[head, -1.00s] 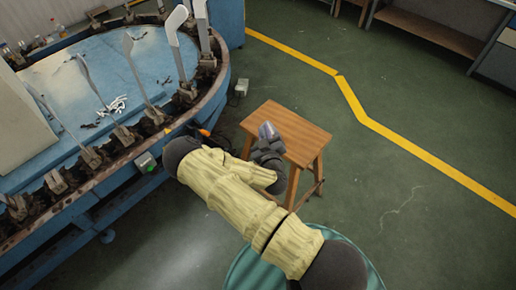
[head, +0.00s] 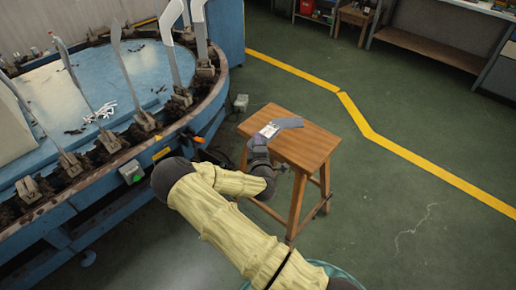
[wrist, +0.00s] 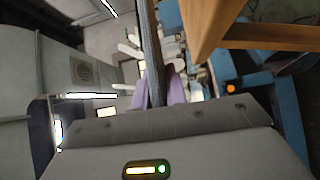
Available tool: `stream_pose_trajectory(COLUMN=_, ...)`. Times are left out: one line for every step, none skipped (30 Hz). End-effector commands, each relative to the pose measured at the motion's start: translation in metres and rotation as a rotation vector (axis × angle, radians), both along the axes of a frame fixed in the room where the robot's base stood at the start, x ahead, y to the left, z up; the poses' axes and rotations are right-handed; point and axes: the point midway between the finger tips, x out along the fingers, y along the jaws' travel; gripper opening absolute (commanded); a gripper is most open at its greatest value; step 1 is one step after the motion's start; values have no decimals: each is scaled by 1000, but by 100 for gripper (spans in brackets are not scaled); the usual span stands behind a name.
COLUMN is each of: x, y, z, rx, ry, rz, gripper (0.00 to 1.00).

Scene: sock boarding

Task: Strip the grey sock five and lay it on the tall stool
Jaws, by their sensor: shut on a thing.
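My gripper (head: 266,138) is at the near left edge of the tall stool (head: 318,148), which has a brown wooden top. It is shut on the grey sock (head: 288,122), which reaches out over the stool top, with a pale patch close to the fingers. In the wrist view the sock (wrist: 148,45) shows as a narrow grey strip, nearly edge-on, between the lilac fingers (wrist: 165,90). The stool's wood (wrist: 208,30) is at the upper right there. I cannot tell whether the sock touches the stool top.
A round blue machine (head: 130,72) with upright pale boards around its rusty rim stands at the left. White scraps lie on its top. Green floor is clear to the right, with a yellow line.

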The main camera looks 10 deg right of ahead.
Motion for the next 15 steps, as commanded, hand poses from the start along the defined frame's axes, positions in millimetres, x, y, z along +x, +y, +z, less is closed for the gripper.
stream_pose_trajectory(x=0, y=-1, z=0, rx=-2, ry=-1, rz=-2, gripper=1)
stream_pose_trajectory(x=0, y=-2, z=1, rx=-3, ry=-1, rz=-3, gripper=1)
stream_pose_trajectory(x=0, y=-2, z=1, rx=-2, ry=-1, rz=-3, gripper=1)
stream_pose_trajectory(x=0, y=-2, z=1, rx=-2, ry=-1, rz=-3, gripper=1)
stream_pose_trajectory(x=0, y=-2, z=1, rx=-2, ry=-1, rz=-4, gripper=1)
stream_pose_trajectory(x=0, y=-3, z=1, rx=-2, ry=-1, rz=-4, gripper=1)
stream_pose_trajectory(x=0, y=-3, z=1, rx=-1, ry=-1, rz=-4, gripper=1)
stream_pose_trajectory(x=0, y=-3, z=1, rx=-1, ry=-1, rz=-5, gripper=1)
stream_pose_trajectory(x=0, y=-3, z=1, rx=-1, ry=-1, rz=-5, gripper=1)
stream_pose_trajectory(x=0, y=-3, z=0, rx=-1, ry=-1, rz=-4, gripper=1)
stream_pose_trajectory(x=0, y=-3, z=-1, rx=-1, ry=-1, rz=-4, gripper=1)
stream_pose_trajectory(x=0, y=-3, z=-2, rx=-1, ry=-1, rz=-4, gripper=1)
stream_pose_trajectory(x=0, y=-3, z=-4, rx=-1, ry=-1, rz=-4, gripper=1)
stream_pose_trajectory(x=0, y=-2, z=-6, rx=0, ry=-1, rz=-3, gripper=1)
stream_pose_trajectory(x=0, y=-2, z=-8, rx=0, ry=-1, rz=-3, gripper=1)
